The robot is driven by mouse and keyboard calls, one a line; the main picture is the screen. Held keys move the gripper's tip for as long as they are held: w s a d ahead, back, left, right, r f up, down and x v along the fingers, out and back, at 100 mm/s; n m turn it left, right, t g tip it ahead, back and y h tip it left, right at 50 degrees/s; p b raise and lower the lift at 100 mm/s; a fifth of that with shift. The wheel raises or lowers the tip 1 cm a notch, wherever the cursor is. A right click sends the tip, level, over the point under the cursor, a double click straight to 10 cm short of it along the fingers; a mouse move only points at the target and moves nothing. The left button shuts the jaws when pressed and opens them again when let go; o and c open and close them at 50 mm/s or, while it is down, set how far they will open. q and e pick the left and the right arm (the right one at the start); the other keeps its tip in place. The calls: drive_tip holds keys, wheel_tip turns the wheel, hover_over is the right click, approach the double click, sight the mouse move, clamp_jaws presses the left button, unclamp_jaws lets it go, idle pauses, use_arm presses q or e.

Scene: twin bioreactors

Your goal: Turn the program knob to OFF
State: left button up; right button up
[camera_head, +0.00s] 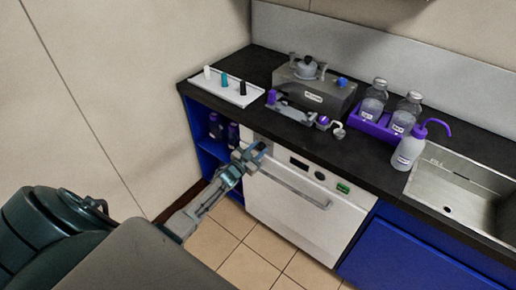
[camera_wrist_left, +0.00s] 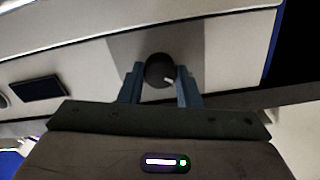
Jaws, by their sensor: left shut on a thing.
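The program knob (camera_wrist_left: 160,70) is a dark round knob with a short white pointer mark, on the pale front panel of the white washer (camera_head: 300,212). In the left wrist view the mark points to the lower right of the picture. My left gripper (camera_wrist_left: 161,84) has one blue-grey finger on each side of the knob and is shut on it. In the head view my left gripper (camera_head: 256,152) is at the panel's upper left corner and hides the knob. No OFF label is readable. My right gripper is not in view.
The panel also has a dark display (camera_head: 299,163), a round dark part (camera_head: 320,175) and a green part (camera_head: 343,187). The door handle (camera_head: 295,189) juts out below. Above is the black counter (camera_head: 375,165) with a grey device (camera_head: 312,92), bottles and a sink (camera_head: 450,185).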

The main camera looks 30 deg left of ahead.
use_arm(q)
drive_tip(key=shift+f+n, duration=0.1)
drive_tip(key=shift+n, duration=0.4)
drive_tip(key=o, duration=1)
drive_tip(key=shift+c, duration=0.2)
drive_tip(key=s+b, duration=0.1)
drive_tip(key=s, duration=1)
drive_tip(key=shift+a, duration=0.45)
drive_tip(key=shift+w, duration=0.1)
